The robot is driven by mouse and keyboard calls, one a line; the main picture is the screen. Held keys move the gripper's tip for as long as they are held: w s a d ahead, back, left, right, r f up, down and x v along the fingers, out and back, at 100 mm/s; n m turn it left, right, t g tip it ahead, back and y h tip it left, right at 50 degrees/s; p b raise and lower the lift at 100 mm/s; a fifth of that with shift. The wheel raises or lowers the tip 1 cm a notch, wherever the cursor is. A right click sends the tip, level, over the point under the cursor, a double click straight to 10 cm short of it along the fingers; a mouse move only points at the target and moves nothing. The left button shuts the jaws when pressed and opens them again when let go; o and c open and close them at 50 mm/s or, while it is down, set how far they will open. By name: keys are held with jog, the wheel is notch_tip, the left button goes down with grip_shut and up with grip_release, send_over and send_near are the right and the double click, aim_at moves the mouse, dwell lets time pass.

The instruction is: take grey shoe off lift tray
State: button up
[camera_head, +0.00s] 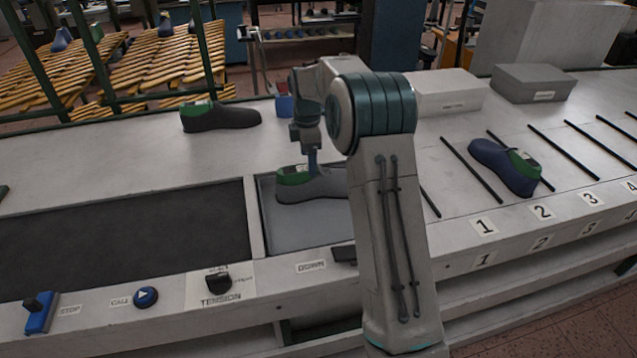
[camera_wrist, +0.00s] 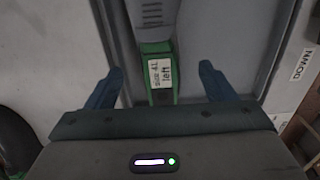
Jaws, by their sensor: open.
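The grey shoe (camera_head: 305,190) with a green heel part lies on the lift tray (camera_head: 290,235), a grey recessed panel. My arm hides its right end in the head view. My gripper (camera_head: 313,165) is just above the green part. In the wrist view, my gripper (camera_wrist: 160,85) is open, with one blue finger on each side of the green part and space on both sides.
Another dark shoe (camera_head: 220,116) with green stands on the bench behind the tray. A blue shoe (camera_head: 505,167) lies among black dividers by numbers 1 to 3. A dark belt (camera_head: 120,245) is left of the tray. Grey boxes (camera_head: 533,83) stand at the back right.

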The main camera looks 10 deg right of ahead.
aim_at(324, 179)
jog(key=shift+w+f+p, duration=0.1)
jog(key=shift+f+p, duration=0.6)
jog(key=shift+f, duration=2.45)
jog(key=c, duration=1.7)
jog(key=shift+w+r, duration=0.1)
